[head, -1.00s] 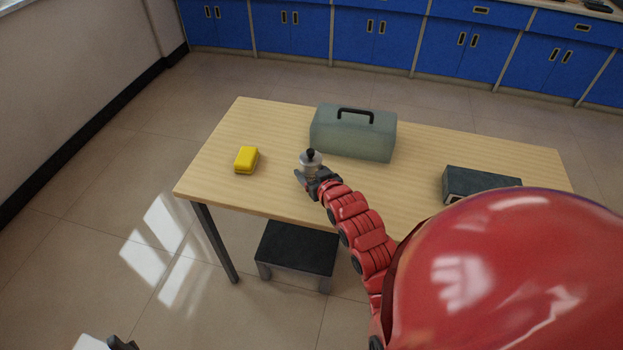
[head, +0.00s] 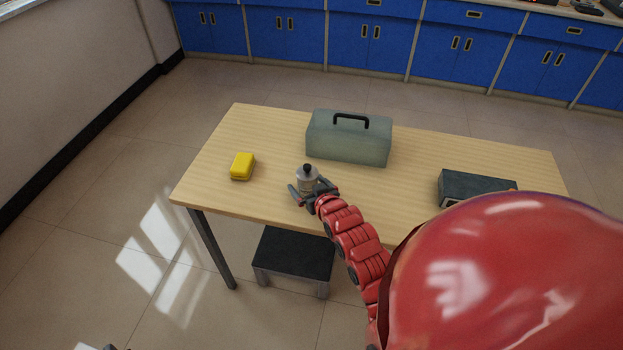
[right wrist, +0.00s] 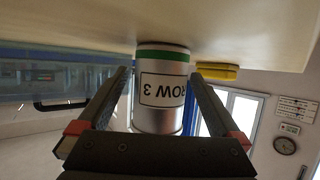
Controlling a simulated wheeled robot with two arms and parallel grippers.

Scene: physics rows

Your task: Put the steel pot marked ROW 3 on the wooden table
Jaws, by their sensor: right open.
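The steel pot (head: 308,179), a small silver cylinder with a dark knob on top, stands upright on the wooden table (head: 235,215), near its front edge. In the right wrist view, which is upside down, the pot (right wrist: 160,97) shows its ROW 3 label and a green band by the tabletop. My right gripper (head: 312,191) is open, with one finger on each side of the pot and gaps between fingers and pot. The right wrist view shows both fingers (right wrist: 160,100) apart from it.
A yellow block (head: 242,166) lies left of the pot. A grey-green toolbox (head: 349,138) stands behind it, and a dark box (head: 476,188) is at the right. A low dark stool (head: 293,254) is under the table. Bare tabletop lies between these things.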

